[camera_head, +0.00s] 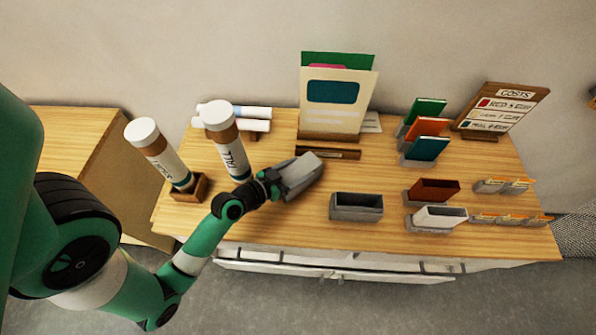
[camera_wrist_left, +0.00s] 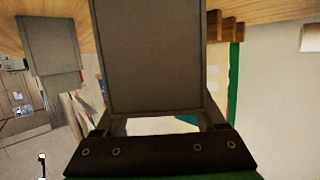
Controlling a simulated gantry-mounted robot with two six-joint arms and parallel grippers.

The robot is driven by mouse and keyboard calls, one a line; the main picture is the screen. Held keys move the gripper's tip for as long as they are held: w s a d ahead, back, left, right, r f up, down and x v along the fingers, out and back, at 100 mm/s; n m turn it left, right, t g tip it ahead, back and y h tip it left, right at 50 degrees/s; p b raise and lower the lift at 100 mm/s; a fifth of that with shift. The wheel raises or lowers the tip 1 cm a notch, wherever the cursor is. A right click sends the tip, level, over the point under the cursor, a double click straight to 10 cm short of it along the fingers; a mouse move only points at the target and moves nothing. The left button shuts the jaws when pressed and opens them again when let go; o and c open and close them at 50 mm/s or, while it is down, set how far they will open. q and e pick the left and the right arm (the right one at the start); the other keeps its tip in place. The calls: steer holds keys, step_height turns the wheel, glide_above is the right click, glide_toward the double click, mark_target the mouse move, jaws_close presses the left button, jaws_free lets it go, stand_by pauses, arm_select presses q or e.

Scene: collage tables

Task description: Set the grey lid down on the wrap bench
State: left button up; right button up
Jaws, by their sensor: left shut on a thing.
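The grey lid (camera_head: 302,174) is a flat grey box-like piece, tilted, at the end of my left arm. My left gripper (camera_head: 275,184) is shut on it. In the left wrist view the lid (camera_wrist_left: 148,55) fills the middle, between the fingers of my gripper (camera_wrist_left: 160,125). The lid is over the wooden bench top (camera_head: 290,225); I cannot tell whether it touches the wood. An open grey box (camera_head: 357,207) stands on the bench to the right of the lid, apart from it. My right gripper is not in view.
Two labelled tubes (camera_head: 227,145) stand left of my gripper, one in a wooden holder (camera_head: 188,190). A tall card display (camera_head: 337,97) and a brown strip (camera_head: 328,153) are behind the lid. Brown (camera_head: 434,189) and white (camera_head: 438,217) boxes stand at right. Bare wood lies in front of the lid.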

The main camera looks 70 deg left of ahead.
arm_select(q)
steer(key=shift+f, duration=0.25)
steer(key=o, duration=1.3)
steer(key=shift+r, duration=0.1)
